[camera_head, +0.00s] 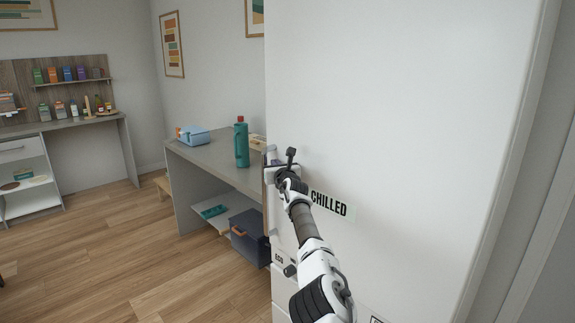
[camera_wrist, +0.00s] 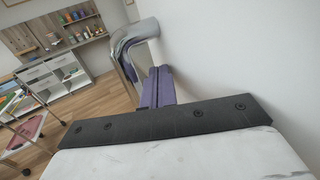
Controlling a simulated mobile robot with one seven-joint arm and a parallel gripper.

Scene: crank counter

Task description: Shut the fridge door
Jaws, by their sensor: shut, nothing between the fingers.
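The white fridge door (camera_head: 400,120) fills the right of the head view and carries a "CHILLED" label. In the wrist view its face (camera_wrist: 240,50) is a plain white surface on the right. A grey curved metal handle (camera_wrist: 134,35) stands out along the door's left side. My gripper (camera_head: 274,167) is at the door's left edge, close to the handle. Its purple fingers (camera_wrist: 158,75) are together and empty, just beside the handle; I cannot tell whether they touch it. How far the door stands open is not clear from these views.
A grey counter (camera_head: 212,155) stands left of the fridge, with a green bottle (camera_head: 241,144) and a blue box (camera_head: 193,136). A dark blue bin (camera_head: 249,236) sits below. Wood floor (camera_head: 110,255) is clear at left. A wheeled cart (camera_wrist: 22,125) shows in the wrist view.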

